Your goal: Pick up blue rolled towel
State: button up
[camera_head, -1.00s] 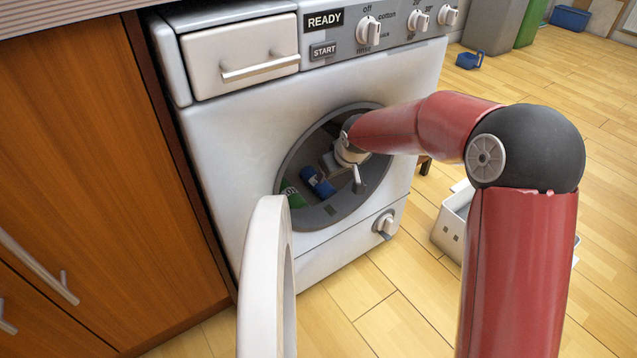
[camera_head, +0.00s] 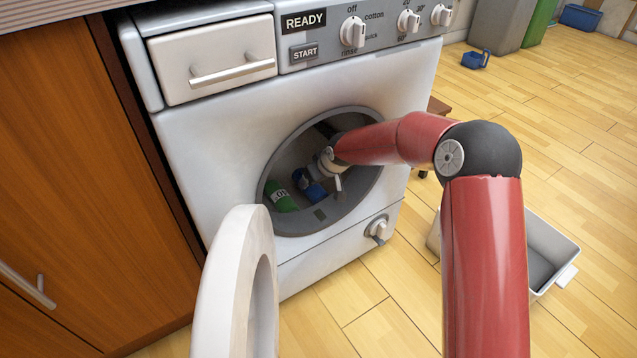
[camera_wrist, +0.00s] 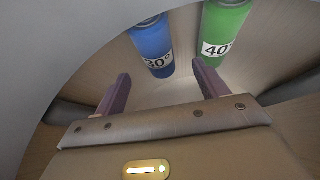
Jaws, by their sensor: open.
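The blue rolled towel (camera_head: 310,190) lies inside the washing machine drum (camera_head: 345,205), its label reading 30° in the wrist view (camera_wrist: 152,45). My gripper (camera_wrist: 161,72) is open and empty. In the wrist view the near end of the blue towel sits between the fingertips, with space on both sides; I cannot tell the depth between them. In the head view my gripper (camera_head: 316,173) is inside the drum at the blue towel and partly covers it. A green rolled towel (camera_wrist: 224,32) lies just right of the blue one, near the right fingertip; the head view shows it too (camera_head: 282,199).
The open round door (camera_head: 232,285) stands at the front left of the machine. The drum rim surrounds my arm. A white bin (camera_head: 560,252) stands on the floor at right, behind my arm. A wooden cabinet (camera_head: 80,200) adjoins the machine on the left.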

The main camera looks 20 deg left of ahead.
jog(key=shift+w+d+f, duration=0.15)
jog(key=shift+w, duration=0.15)
jog(key=shift+w+f, duration=0.15)
jog(key=shift+f, duration=0.15)
jog(key=b+x, duration=0.1)
jog(key=x, duration=0.6)
jog(key=shift+r, duration=0.1)
jog(key=c, duration=1.1)
jog(key=shift+c, duration=0.2)
jog(key=shift+r, duration=0.2)
